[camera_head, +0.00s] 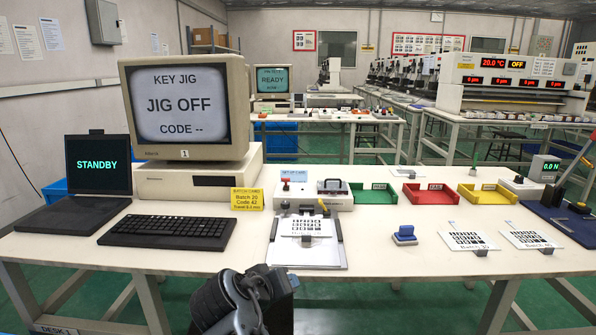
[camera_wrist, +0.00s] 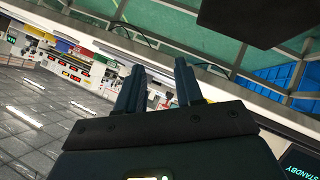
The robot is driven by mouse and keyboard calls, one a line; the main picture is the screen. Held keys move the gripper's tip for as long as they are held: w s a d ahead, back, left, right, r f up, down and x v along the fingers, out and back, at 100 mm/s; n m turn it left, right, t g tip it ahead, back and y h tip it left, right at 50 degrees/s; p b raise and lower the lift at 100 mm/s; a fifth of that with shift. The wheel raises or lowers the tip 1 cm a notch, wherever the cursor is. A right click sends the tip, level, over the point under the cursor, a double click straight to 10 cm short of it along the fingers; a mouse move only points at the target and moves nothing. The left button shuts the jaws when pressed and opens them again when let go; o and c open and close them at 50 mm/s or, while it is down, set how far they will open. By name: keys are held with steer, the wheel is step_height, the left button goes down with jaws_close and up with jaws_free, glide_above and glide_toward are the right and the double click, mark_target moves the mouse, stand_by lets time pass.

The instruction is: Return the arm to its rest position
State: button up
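My arm (camera_head: 240,302) shows at the bottom centre of the head view, dark and folded, in front of the desk's near edge. In the wrist view my gripper (camera_wrist: 158,72) has its two dark fingers apart, with only the background between them. It holds nothing that I can see. The wrist view is tilted, and the fingers touch nothing there. I cannot make out the fingertips in the head view.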

steer(key=s+d+f+n+t+y+p, duration=0.1)
steer(key=s+d+f+p, duration=0.1)
steer(key=s+d+f, duration=0.6)
steer(key=s+d+f+n+y+p, duration=0.1)
steer(key=s+d+f, duration=0.3)
steer(key=d, duration=0.5)
steer(key=s+d+r+t+y+p, duration=0.1)
steer(key=s+d, duration=0.2)
steer(key=s, duration=0.6)
steer(key=s+d+r+y+p, duration=0.1)
steer(key=s+d+p, duration=0.15)
steer(key=s, duration=0.55)
steer(key=s+d+r+m+t+p, duration=0.2)
steer(key=s+r+m, duration=0.3)
steer(key=s+r, duration=1.8)
steer(key=shift+d+t+p, duration=0.15)
steer(key=shift+t+p, duration=0.25)
steer(key=shift+p, duration=0.35)
